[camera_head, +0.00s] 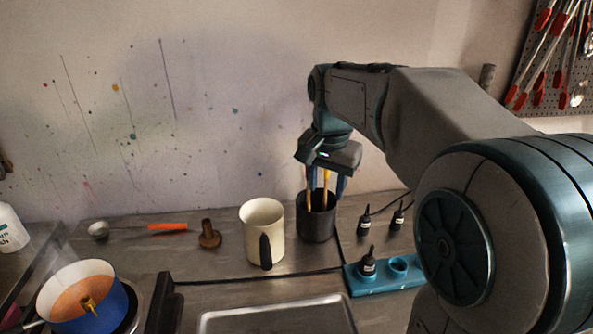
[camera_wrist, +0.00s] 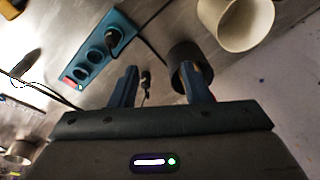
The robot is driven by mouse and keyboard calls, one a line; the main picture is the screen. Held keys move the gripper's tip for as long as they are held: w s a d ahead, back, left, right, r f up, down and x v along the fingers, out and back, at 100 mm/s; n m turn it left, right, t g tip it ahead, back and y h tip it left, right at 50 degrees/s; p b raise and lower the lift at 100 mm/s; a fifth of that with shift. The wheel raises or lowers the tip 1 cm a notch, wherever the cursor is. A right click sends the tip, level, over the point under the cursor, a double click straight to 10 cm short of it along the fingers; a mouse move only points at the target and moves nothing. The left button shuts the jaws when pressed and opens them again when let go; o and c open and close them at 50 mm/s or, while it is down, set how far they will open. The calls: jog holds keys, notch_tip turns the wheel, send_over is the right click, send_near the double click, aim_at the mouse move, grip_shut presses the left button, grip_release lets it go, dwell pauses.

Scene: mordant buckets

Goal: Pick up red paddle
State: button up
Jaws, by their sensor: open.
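I cannot pick out a clearly red paddle. A dark cup (camera_head: 316,226) stands on the bench under my gripper (camera_head: 327,192), with a yellow handle (camera_head: 326,184) and an orange handle (camera_head: 308,190) standing in it. The dark cup also shows in the wrist view (camera_wrist: 180,51). There my gripper (camera_wrist: 160,70) has its two blue fingers apart, the right one overlapping the cup, with a small reddish-orange patch beside it. Nothing is visibly held. The contents low in the cup are hidden.
A cream mug (camera_head: 262,232) stands just left of the cup. A ladle with an orange handle (camera_head: 168,227), a brown object (camera_head: 208,237) and a blue pot (camera_head: 92,309) are left. Red-handled tools (camera_head: 550,50) hang upper right.

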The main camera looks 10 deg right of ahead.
jog(key=w+r+m+p, duration=0.2)
jog(key=w+r+m, duration=0.1)
jog(key=w, duration=0.3)
jog(key=w+r+m+g+p, duration=0.1)
jog(key=w+r+m+p, duration=0.1)
jog(key=w, duration=0.4)
jog(key=w+r+m+p, duration=0.3)
jog(key=w+r+m, duration=0.1)
jog(key=w, duration=0.3)
jog(key=shift+d+m+g, duration=0.3)
jog(key=shift+d+m, duration=0.05)
jog(key=shift+m, duration=0.35)
notch_tip(320, 180, down, 8)
jog(key=shift+f+b, duration=0.1)
jog(key=shift+b, duration=0.45)
jog(key=shift+s+a+f+p, duration=0.1)
jog(key=shift+f+p, duration=0.2)
jog(key=shift+f, duration=1.1)
jog(key=shift+s+a+f+p, duration=0.1)
jog(key=shift+f+p, duration=0.2)
jog(key=shift+f, duration=1.05)
grip_shut()
